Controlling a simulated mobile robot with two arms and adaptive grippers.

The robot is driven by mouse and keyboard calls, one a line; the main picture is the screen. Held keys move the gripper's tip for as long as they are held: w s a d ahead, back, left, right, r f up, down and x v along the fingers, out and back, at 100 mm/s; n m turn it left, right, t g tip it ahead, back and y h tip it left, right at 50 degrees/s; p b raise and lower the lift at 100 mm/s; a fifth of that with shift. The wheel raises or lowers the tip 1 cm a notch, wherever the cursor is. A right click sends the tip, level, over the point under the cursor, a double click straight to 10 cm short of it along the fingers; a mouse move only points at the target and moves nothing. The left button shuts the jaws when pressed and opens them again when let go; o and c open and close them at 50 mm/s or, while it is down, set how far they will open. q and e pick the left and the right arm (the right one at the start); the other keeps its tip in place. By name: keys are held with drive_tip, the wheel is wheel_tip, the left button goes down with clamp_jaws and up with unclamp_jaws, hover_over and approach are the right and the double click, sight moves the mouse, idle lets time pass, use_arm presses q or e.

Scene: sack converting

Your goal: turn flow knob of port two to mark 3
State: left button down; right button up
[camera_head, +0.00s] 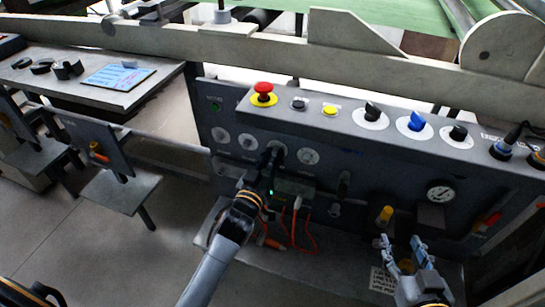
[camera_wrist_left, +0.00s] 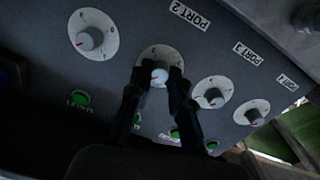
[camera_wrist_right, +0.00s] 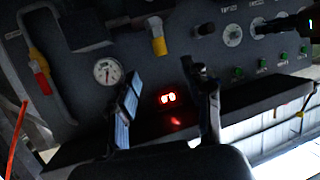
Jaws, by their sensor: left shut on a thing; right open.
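The dial of port two (camera_wrist_left: 148,57) is a pale round plate with a white knob (camera_wrist_left: 159,76) at its middle; the label "PORT 2" (camera_wrist_left: 188,15) is beside it. My left gripper (camera_wrist_left: 158,78) is shut on this knob, a finger on each side. In the head view my left gripper (camera_head: 272,157) reaches the panel and covers most of the dial. The fingers hide part of the scale, and I cannot read which mark the knob points to. My right gripper (camera_head: 401,250) is open and empty, low in front of the panel, apart from it.
Similar dials sit either side (camera_head: 308,156) (camera_head: 247,141). A red stop button (camera_head: 263,90) and selector knobs (camera_head: 417,122) line the sloping top. A pressure gauge (camera_head: 440,192) and yellow-handled valve (camera_head: 385,214) are near my right gripper. Red cables (camera_head: 303,235) hang below my left gripper.

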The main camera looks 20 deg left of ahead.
use_arm(q)
drive_tip(key=shift+r+m+p, duration=0.2)
drive_tip(key=shift+m+p, duration=1)
drive_tip(key=m+p, duration=0.2)
drive_tip(key=m, duration=0.1)
drive_tip(key=m+p, duration=0.1)
drive_tip(key=m, duration=0.2)
drive_tip(key=shift+m+p, duration=0.3)
drive_tip(key=m, duration=0.2)
drive_tip(key=shift+m, duration=0.3)
drive_tip(key=shift+f+m+p, duration=0.1)
drive_tip(key=shift+m+p, duration=0.25)
drive_tip(key=shift+m, duration=0.55)
drive_tip(key=shift+m+y, duration=0.3)
drive_tip(key=shift+m, duration=0.8)
drive_tip(key=shift+d+m, duration=0.1)
drive_tip(key=shift+m, duration=0.8)
use_arm(e)
drive_tip(key=s+d+f+g+h, duration=0.2)
drive_tip(key=s+d+f+g, duration=0.3)
drive_tip(key=s+f+g, duration=0.5)
drive_tip(key=shift+s+d+f+m+g+h, duration=0.2)
drive_tip(key=shift+s+f+m+g+h, duration=0.3)
drive_tip(key=shift+s, duration=1.65)
